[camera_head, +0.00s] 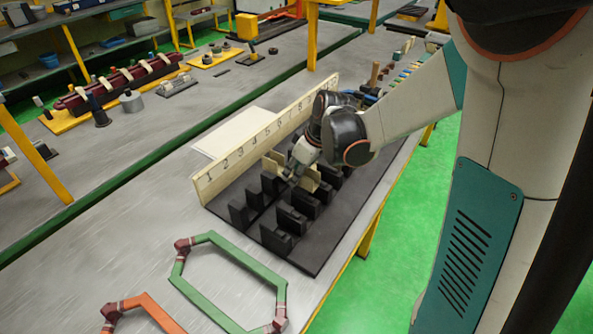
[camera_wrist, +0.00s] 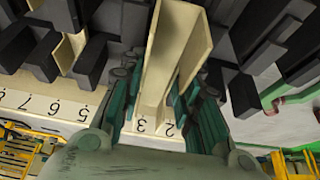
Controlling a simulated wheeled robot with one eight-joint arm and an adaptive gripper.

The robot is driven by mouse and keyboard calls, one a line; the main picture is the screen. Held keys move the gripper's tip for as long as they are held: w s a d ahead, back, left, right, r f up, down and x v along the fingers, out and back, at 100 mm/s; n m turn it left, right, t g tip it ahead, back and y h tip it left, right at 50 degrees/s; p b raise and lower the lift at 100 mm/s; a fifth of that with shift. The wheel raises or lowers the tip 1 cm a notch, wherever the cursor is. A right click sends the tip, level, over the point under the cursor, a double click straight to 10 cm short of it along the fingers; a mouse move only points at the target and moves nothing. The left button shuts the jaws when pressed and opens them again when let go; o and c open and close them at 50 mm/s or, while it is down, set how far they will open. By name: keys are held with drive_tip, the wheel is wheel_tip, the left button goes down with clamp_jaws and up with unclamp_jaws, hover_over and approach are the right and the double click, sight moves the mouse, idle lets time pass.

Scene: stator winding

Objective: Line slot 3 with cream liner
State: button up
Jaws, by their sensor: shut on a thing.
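My gripper (camera_wrist: 160,108) is shut on a cream liner (camera_wrist: 172,60), an open U-shaped channel, in the wrist view. Black slot blocks (camera_wrist: 102,62) stand on both sides. In the head view my gripper (camera_head: 296,168) is low over the black slotted board (camera_head: 330,240). Cream liner pieces show on both sides of it; I cannot tell which is the held one. Whether the held liner touches the slot floor is hidden.
Another cream liner (camera_wrist: 66,52) sits among the blocks left of the held one in the wrist view. A green coil frame (camera_head: 208,297) and an orange one (camera_head: 150,308) lie on the table in front. A pale sheet (camera_head: 222,137) lies behind the strip.

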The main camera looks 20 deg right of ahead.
drive_tip(key=shift+s+f+b, duration=0.2)
drive_tip(key=shift+f+b, duration=0.1)
drive_tip(key=shift+f, duration=0.25)
drive_tip(key=o, duration=0.8)
drive_tip(key=shift+o, duration=0.5)
drive_tip(key=shift+f, duration=0.1)
drive_tip(key=shift+w+d+r, duration=0.1)
drive_tip(key=shift+w+r, duration=0.05)
drive_tip(key=shift+r, duration=0.05)
drive_tip(key=shift+d+r+p, duration=0.1)
drive_tip(key=shift+r+p, duration=0.55)
drive_tip(key=shift+r, duration=0.1)
drive_tip(key=shift+r, duration=0.1)
drive_tip(key=shift+r, duration=0.25)
wheel_tip(320, 180, up, 7)
drive_tip(key=p, duration=0.5)
